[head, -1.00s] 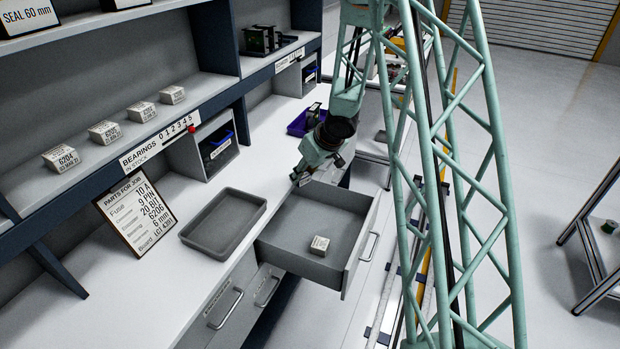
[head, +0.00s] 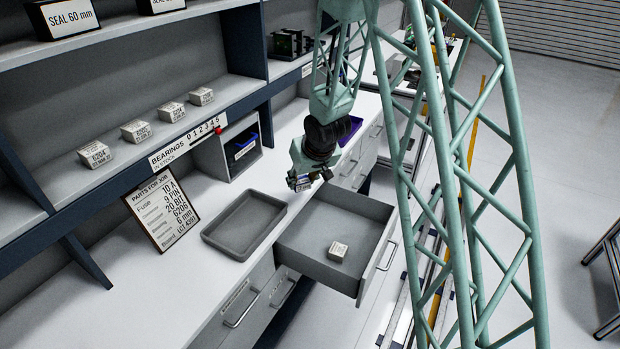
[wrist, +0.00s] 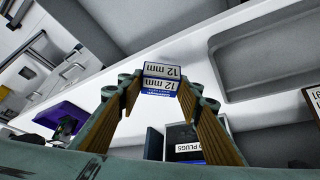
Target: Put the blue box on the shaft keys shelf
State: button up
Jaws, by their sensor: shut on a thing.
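A small blue and white box marked 12 mm (wrist: 161,80) is held between the fingertips of my gripper (wrist: 162,90) in the wrist view. In the head view my gripper (head: 304,182) hangs above the worktop near the far corner of the open drawer, and the box there is too small to make out clearly. No shelf that reads as shaft keys can be made out; the label strip at the back right is cut by my arm.
A grey open drawer (head: 310,246) holds a small white box (head: 338,250). An empty grey tray (head: 210,238) lies on the worktop. The bearings shelf (head: 128,157) holds several white boxes. A purple bin (head: 350,128) stands behind my arm. A parts card (head: 161,208) leans at left.

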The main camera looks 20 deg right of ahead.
jog(key=shift+m+h, duration=0.3)
jog(key=shift+m, duration=0.2)
jog(key=shift+s+a+r+p, duration=0.1)
jog(key=shift+s+a+r, duration=0.2)
jog(key=shift+a, duration=0.35)
jog(key=shift+s+a+r+p, duration=0.1)
jog(key=shift+s+a, duration=0.3)
jog(key=shift+a, duration=0.3)
jog(key=shift+s+a+r+p, duration=0.15)
jog(key=shift+s+a, duration=0.2)
jog(key=shift+a, duration=0.3)
